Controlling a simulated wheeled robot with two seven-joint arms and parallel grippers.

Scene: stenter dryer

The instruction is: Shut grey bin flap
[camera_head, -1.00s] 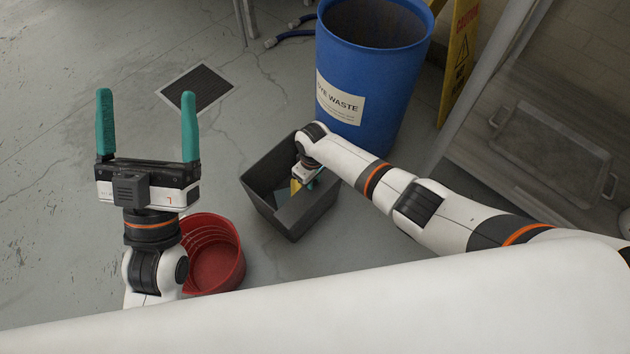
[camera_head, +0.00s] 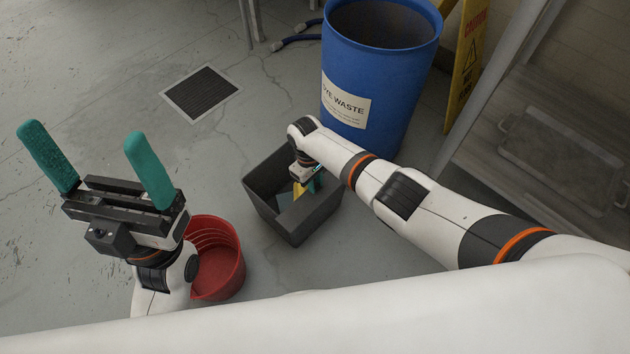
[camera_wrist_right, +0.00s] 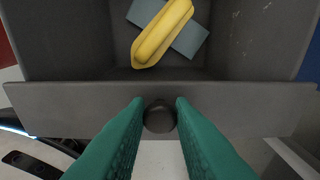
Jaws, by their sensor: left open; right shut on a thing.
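The grey bin (camera_head: 272,208) stands on the floor at the centre of the head view, its top open. Its grey flap (camera_wrist_right: 235,108) is a flat panel along one side of the opening in the right wrist view; its exact angle is hard to tell. A dark round knob (camera_wrist_right: 160,119) sits on the flap. My right gripper (camera_wrist_right: 159,106) is shut on the knob, one green finger on each side. In the head view its fingers are partly hidden by my wrist. My left gripper (camera_head: 92,150) is open and empty, raised at the left, away from the bin.
A yellow object (camera_wrist_right: 160,35) and a blue-grey piece (camera_wrist_right: 190,40) lie inside the bin. A red tub (camera_head: 220,268) stands beside my left wrist. A blue drum (camera_head: 385,95) stands behind the bin, with a yellow sign (camera_head: 468,55) beyond.

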